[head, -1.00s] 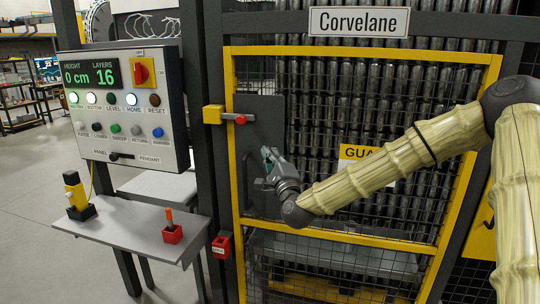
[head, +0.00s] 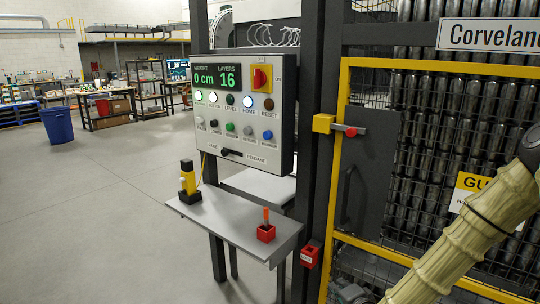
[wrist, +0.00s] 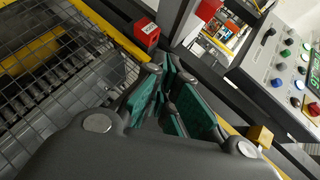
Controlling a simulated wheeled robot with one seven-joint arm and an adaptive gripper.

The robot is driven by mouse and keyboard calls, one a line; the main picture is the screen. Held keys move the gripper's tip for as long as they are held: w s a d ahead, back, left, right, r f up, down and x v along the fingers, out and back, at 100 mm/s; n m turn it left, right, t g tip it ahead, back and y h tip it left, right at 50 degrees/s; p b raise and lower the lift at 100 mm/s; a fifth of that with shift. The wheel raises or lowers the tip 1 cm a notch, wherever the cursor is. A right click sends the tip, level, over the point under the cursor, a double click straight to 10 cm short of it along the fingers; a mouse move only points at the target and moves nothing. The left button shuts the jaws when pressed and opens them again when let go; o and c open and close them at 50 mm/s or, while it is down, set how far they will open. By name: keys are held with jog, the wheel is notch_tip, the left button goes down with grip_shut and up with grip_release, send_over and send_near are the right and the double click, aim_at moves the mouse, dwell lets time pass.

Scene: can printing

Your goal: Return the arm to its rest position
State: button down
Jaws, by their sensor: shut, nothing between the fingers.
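My arm, in a tan ribbed sleeve (head: 460,240), crosses the lower right of the head view, in front of the yellow-framed mesh guard door (head: 345,130). Only a grey part of the hand shows at the bottom edge there, and the fingers cannot be made out. In the wrist view my gripper (wrist: 178,112) has green finger pads close together and holds nothing. Past the fingers are a red box (wrist: 147,34) and the control panel (wrist: 285,75); the gripper appears apart from both.
The control panel (head: 245,125) stands left of the door, reading 0 cm and 16 layers. Below it a grey shelf (head: 235,220) holds a yellow-black device (head: 188,180) and a red holder (head: 266,233). A blue bin (head: 57,125) stands far left. The floor at left is clear.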

jog(key=s+a+f+n+g, duration=0.2)
jog(key=s+f+n+g, duration=0.4)
jog(key=s+f, duration=1.15)
jog(key=s+d+f+n+g+h, duration=0.1)
jog(key=s+d+f+n+g, duration=0.1)
jog(key=s, duration=1)
jog(key=s+d+f+n+g+h, duration=0.1)
jog(key=s+f+n+g, duration=0.3)
jog(key=s, duration=0.8)
jog(key=shift+s+d+f+g+h, duration=0.25)
jog(key=shift+d+f+g, duration=0.2)
jog(key=shift+f, duration=0.5)
